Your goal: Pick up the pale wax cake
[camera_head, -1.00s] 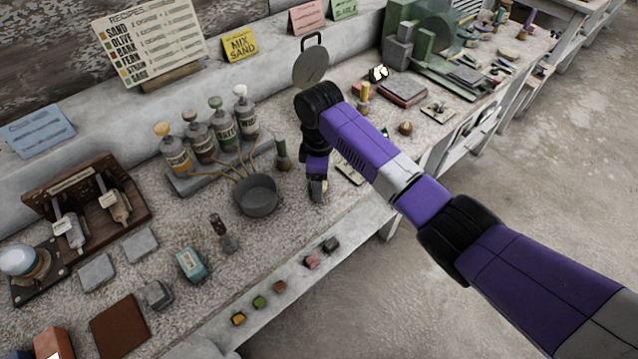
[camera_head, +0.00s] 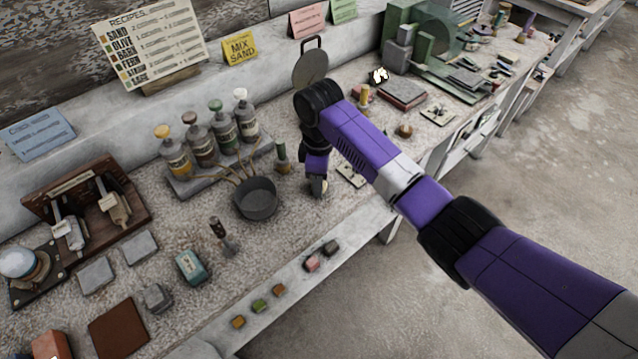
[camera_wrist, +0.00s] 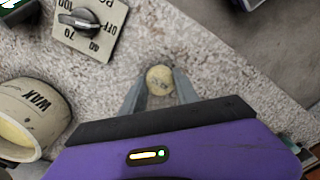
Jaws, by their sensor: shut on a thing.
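The pale wax cake (camera_wrist: 159,80) is a small round yellowish disc between my fingertips in the wrist view. My gripper (camera_wrist: 159,88) is shut on it, one finger on each side. In the head view my gripper (camera_head: 318,188) points down close over the speckled worktop, right of the grey pan. A pale bit shows at its tips there. I cannot tell whether the cake still touches the worktop.
A cream pot marked WAX (camera_wrist: 28,112) stands left of my gripper in the wrist view. A dial plate (camera_wrist: 90,28) lies beyond it. The grey pan (camera_head: 256,198) with sticks is close by. Several coloured blocks (camera_head: 260,305) lie along the front ledge.

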